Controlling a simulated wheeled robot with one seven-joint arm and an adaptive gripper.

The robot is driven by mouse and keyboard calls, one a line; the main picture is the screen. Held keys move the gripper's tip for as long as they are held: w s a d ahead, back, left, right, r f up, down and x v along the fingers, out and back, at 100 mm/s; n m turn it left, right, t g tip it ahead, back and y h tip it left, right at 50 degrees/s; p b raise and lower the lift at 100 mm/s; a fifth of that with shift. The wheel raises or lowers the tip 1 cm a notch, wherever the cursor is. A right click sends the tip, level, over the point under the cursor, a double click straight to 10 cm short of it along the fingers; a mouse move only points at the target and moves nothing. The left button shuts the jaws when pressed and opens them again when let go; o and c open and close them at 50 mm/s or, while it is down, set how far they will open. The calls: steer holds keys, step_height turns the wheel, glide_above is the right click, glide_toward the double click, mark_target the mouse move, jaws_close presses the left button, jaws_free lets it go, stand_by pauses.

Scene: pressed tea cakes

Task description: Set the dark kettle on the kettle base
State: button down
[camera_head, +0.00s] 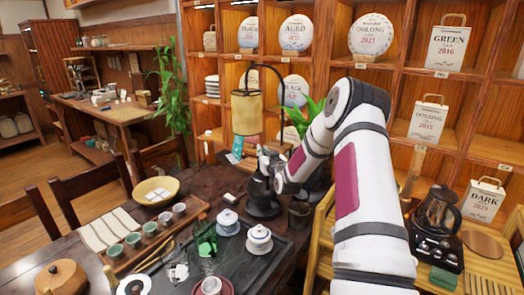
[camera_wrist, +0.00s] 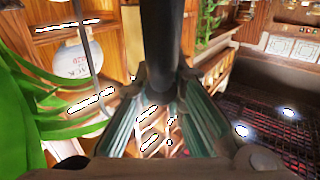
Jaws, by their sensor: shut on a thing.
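My gripper (camera_head: 264,168) is shut on a dark, upright thing, which I take to be the dark kettle (camera_head: 260,194). It is small and partly hidden by my gripper and wrist. In the wrist view, a thick dark bar (camera_wrist: 163,40), seemingly its handle, runs down between the fingers (camera_wrist: 165,115). Below it, a dark round disc (camera_head: 262,213) sits near the back of the table; I cannot tell whether the kettle touches it. Another dark, see-through kettle (camera_head: 437,210) stands on a black unit with knobs (camera_head: 434,246) on the wooden stand at the right.
A hanging lantern (camera_head: 248,112) stands just behind my gripper. A dark cup (camera_head: 299,214) is close on the right. Shelves of tea cakes (camera_head: 370,38) rise behind.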

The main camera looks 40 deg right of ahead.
steer(key=shift+f+b, duration=0.75)
steer(key=shift+f, duration=1.65)
stand_by(0.4)
steer(key=c, duration=1.9)
jaws_free()
steer(key=shift+s+a+f, duration=0.1)
steer(key=shift+f, duration=0.15)
steer(key=shift+p+v, duration=1.25)
steer(key=shift+v, duration=1.05)
steer(key=shift+p+v, duration=1.9)
steer(key=shift+v, duration=1.25)
steer(key=shift+r, duration=0.1)
